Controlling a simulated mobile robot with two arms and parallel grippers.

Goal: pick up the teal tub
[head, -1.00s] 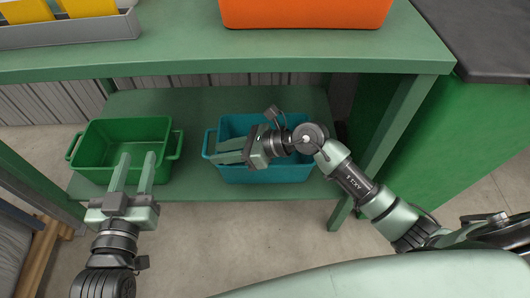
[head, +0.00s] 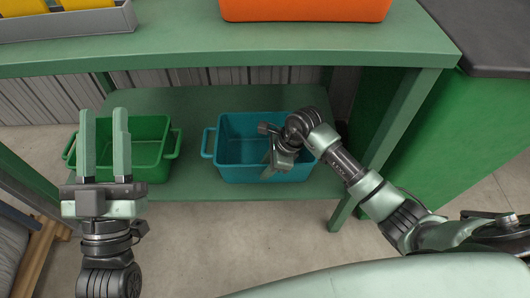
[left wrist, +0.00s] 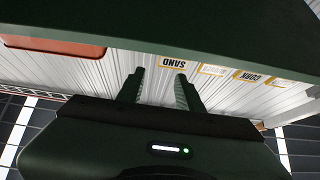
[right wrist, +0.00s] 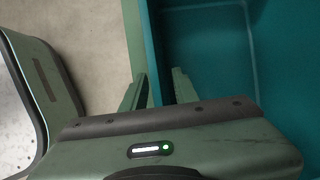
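The teal tub (head: 232,151) stands on the lower shelf, empty where I can see in, with a handle at its left end. It also fills the right of the right wrist view (right wrist: 290,60). My right gripper (head: 268,172) points down at the tub's front side; its arm hides part of the tub's right end. In the right wrist view my right gripper (right wrist: 158,80) is open, one finger inside the tub and one outside, with the front wall between them. Contact cannot be told. My left gripper (head: 104,113) is open and empty, in front of the green tub.
A green tub (head: 150,172) stands left of the teal one on the lower shelf (head: 192,180). A bench leg (head: 342,210) stands to the right.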

